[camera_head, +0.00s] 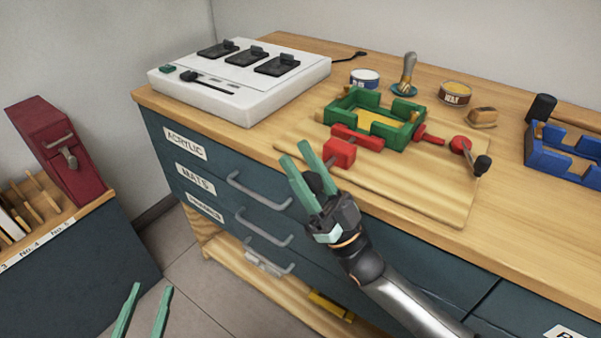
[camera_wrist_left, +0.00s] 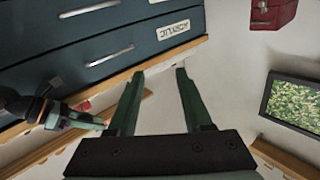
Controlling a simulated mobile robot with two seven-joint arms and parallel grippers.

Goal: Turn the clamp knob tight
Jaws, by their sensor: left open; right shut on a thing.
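A green frame (camera_head: 342,101) with a yellow panel inside lies on a wooden board (camera_head: 440,196) on the bench. A red clamp spans it, with a red block (camera_head: 340,152) at its near-left end and a red disc (camera_head: 460,143) on the right. My right gripper (camera_head: 297,150) is at the bench's front edge, beside the red block. Its jaws close on a dark round knob (camera_head: 318,183), mostly hidden by the fingers. My left gripper (camera_head: 151,288) is open and empty at the lower left, away from the bench; its fingers also show in the left wrist view (camera_wrist_left: 155,80).
A white machine (camera_head: 240,108) stands at the back left of the bench. Tins (camera_head: 455,94), a stamp-like tool (camera_head: 408,75) and a sponge (camera_head: 482,117) stand behind the frame. A blue frame (camera_head: 562,150) is on the right. Drawer handles (camera_head: 262,190) protrude in front.

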